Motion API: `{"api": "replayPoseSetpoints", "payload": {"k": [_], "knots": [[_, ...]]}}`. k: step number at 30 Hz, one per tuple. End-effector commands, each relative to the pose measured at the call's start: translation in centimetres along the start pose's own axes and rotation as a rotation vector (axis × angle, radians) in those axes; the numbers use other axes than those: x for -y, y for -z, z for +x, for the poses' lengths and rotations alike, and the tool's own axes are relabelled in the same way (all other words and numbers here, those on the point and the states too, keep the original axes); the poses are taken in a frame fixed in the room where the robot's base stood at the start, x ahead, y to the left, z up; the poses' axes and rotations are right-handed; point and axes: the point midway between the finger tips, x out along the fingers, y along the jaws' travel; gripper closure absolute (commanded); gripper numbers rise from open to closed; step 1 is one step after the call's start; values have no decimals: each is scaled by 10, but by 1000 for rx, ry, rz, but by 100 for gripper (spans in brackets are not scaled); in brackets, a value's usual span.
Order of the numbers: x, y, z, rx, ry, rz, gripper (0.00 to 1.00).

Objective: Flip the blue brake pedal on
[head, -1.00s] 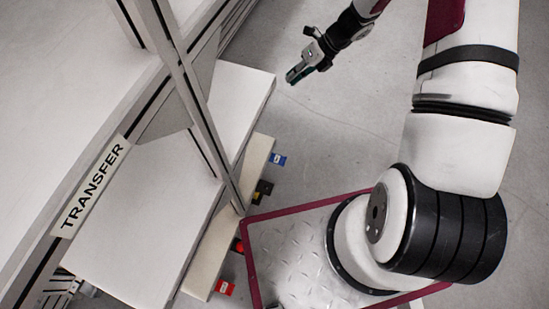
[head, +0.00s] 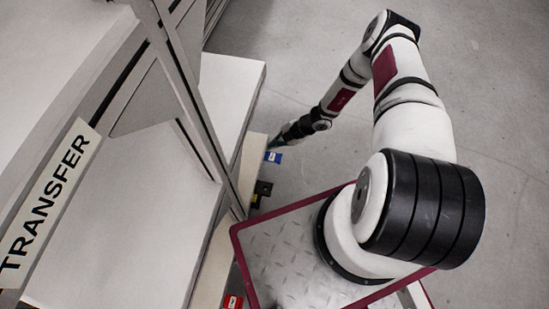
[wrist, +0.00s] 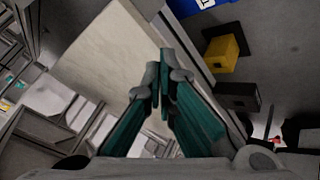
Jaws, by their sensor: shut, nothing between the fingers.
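The blue brake pedal (head: 273,157) is a small blue piece with a white label, at the edge of a pale beige board low beside the shelving in the head view. In the wrist view a blue part with white lettering (wrist: 195,5) is cut off by the top edge. My gripper (wrist: 163,62) is shut and empty, its teal fingers together over the beige board (wrist: 110,45), below and left of the blue part. In the head view my gripper (head: 277,144) is just above the blue pedal in the picture. Whether they touch is unclear.
A yellow block (wrist: 222,54) and a black block (wrist: 238,96) sit along the board in the wrist view. A red piece (head: 233,302) is at the bottom of the head view. White shelving marked TRANSFER (head: 47,205) stands left. Open floor (head: 480,70) lies right.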

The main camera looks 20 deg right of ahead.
Motion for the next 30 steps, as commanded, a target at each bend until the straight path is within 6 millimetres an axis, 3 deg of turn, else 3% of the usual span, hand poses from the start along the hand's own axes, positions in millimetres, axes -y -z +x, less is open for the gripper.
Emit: {"api": "replayPoseSetpoints", "payload": {"k": [13,30], "knots": [[6,-6,8,-1,1,-3,100],[40,-40,56,-1,1,-4,100]]}}
